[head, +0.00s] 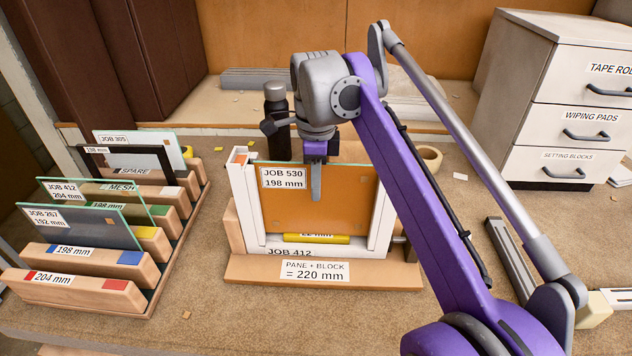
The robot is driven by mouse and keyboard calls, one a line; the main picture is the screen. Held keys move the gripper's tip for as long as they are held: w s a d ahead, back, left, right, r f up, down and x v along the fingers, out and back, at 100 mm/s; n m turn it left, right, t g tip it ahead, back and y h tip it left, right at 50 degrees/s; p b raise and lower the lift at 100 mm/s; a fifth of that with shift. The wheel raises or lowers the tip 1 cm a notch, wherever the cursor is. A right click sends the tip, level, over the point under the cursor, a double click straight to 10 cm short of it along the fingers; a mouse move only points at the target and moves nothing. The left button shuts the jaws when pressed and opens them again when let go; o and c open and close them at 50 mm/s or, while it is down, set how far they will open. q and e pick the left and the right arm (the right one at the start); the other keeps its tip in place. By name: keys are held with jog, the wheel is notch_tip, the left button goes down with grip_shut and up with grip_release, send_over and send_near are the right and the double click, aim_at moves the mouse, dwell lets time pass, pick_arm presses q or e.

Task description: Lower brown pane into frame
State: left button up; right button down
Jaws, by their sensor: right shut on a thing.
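The brown pane (345,207), labelled "JOB 530 198 mm", stands upright between the side rails of the white frame (382,222). The frame's lower bar reads "JOB 412". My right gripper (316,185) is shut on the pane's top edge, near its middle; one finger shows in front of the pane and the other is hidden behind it. A yellow block (317,239), marked "22 mm", lies along the bottom of the frame, just under the pane's lower edge. I cannot tell whether pane and block touch. My left gripper is not in view.
A wooden stand (250,270) labelled "PANE + BLOCK = 220 mm" holds the frame. A rack (75,291) with several other panes stands at the left. A dark bottle (277,130) is behind the frame. A tape roll (429,157) and a drawer cabinet (545,85) are at the right.

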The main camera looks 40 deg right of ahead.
jog(key=c, duration=0.9)
grip_release()
notch_tip(320, 180, up, 11)
jog(key=p, duration=0.2)
jog(key=shift+p, duration=0.35)
jog(key=shift+f, duration=0.1)
